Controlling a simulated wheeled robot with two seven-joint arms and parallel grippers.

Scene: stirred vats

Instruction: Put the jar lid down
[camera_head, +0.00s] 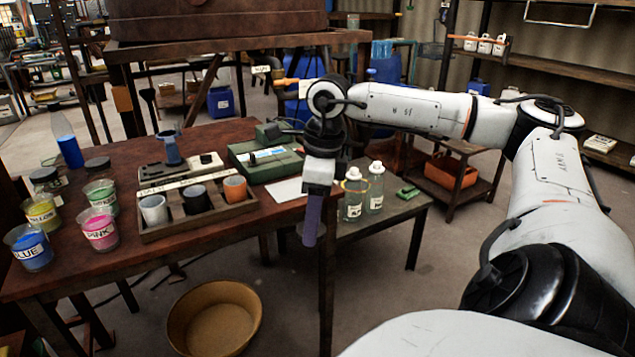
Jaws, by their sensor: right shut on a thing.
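My right gripper (317,190) hangs pointing down past the right edge of the brown table (262,218). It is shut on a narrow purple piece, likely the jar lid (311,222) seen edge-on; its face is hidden. The piece is held in the air, apart from the table as far as I can tell. Open clear jars of coloured powder stand at the table's left: blue (31,250), yellow (42,214), pink (99,232) and green (101,196). Dark-topped jars (44,176) stand behind them. My left gripper is not in view.
A wooden tray (215,215) holds three cups. A green case (265,163) and white paper (288,190) lie near the table's right edge. Two clear bottles (355,197) stand on a lower side table (400,208). A yellow basin (214,318) is on the floor.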

